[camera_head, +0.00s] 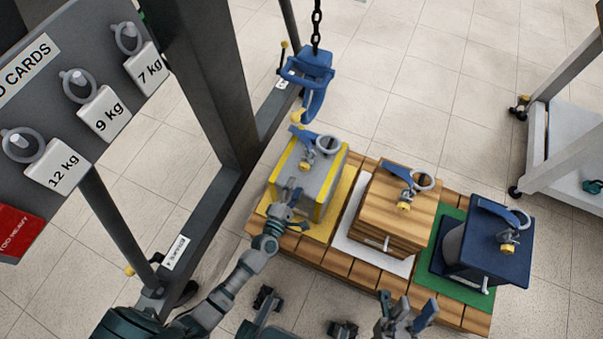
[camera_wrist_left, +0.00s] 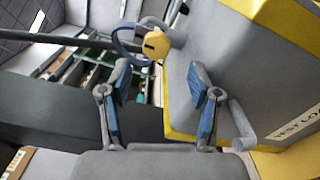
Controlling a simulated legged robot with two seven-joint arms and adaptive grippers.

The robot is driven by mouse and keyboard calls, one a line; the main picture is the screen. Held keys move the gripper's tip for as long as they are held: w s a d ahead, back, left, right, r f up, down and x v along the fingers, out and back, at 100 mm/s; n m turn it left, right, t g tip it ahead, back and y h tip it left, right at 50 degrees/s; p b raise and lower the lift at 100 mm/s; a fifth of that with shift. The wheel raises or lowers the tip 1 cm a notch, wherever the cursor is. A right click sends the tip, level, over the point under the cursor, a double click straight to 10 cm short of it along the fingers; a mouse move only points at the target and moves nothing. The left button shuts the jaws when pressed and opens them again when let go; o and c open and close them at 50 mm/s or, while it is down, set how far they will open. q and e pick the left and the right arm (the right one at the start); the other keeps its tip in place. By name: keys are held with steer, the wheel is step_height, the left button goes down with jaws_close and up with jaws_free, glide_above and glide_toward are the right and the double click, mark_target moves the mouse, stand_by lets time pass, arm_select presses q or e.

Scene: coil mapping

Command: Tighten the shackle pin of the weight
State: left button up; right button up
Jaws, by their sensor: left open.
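Three weights stand on a wooden pallet: a grey and yellow one (camera_head: 321,186), a wooden one (camera_head: 385,222) and a dark blue one (camera_head: 482,251). Each carries a blue shackle with a grey ring and a yellow pin on top. The grey weight's pin (camera_head: 306,167) also shows as a slotted yellow knob (camera_wrist_left: 155,45) in the left wrist view. My left gripper (camera_head: 287,200) is open and empty beside the grey weight's near left side. Its fingers (camera_wrist_left: 162,97) are apart from the pin. My right gripper (camera_head: 405,312) is open and empty, low in front of the pallet.
A blue hook (camera_head: 314,103) hangs on a chain (camera_head: 316,28) just behind the grey weight. A dark steel post (camera_head: 205,80) and a card board (camera_head: 75,90) stand at left. A white cart (camera_head: 567,130) stands at right. Open tiled floor lies behind the pallet.

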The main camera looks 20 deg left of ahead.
arm_select(q)
steer(key=shift+s, duration=2)
steer(key=shift+r, duration=0.1)
